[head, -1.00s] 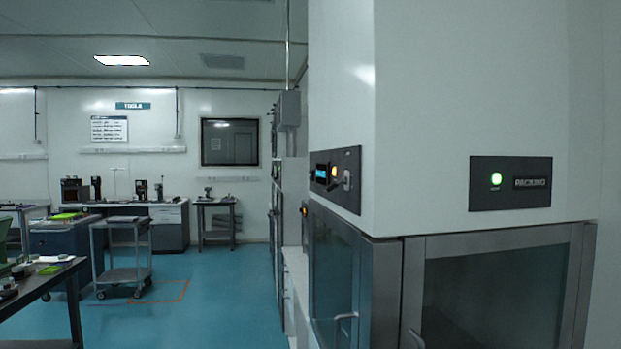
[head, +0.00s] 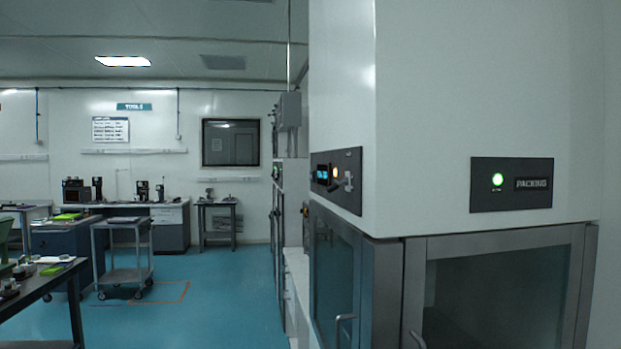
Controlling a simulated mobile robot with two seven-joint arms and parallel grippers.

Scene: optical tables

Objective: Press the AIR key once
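No key with a readable AIR label shows. A dark control panel (head: 349,196) sits on the left face of the white cabinet, seen at a steep angle. A second dark panel (head: 511,201) on the cabinet's front face has a lit green round button (head: 497,180) and a label reading PACKING. The small text under the green button is unreadable. Neither of my grippers is in view.
The white cabinet (head: 470,90) with glass doors (head: 500,290) fills the right side. A grey trolley (head: 122,255) and dark-topped table (head: 55,280) stand at left. Benches with equipment line the back wall. The blue floor (head: 220,300) between is open.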

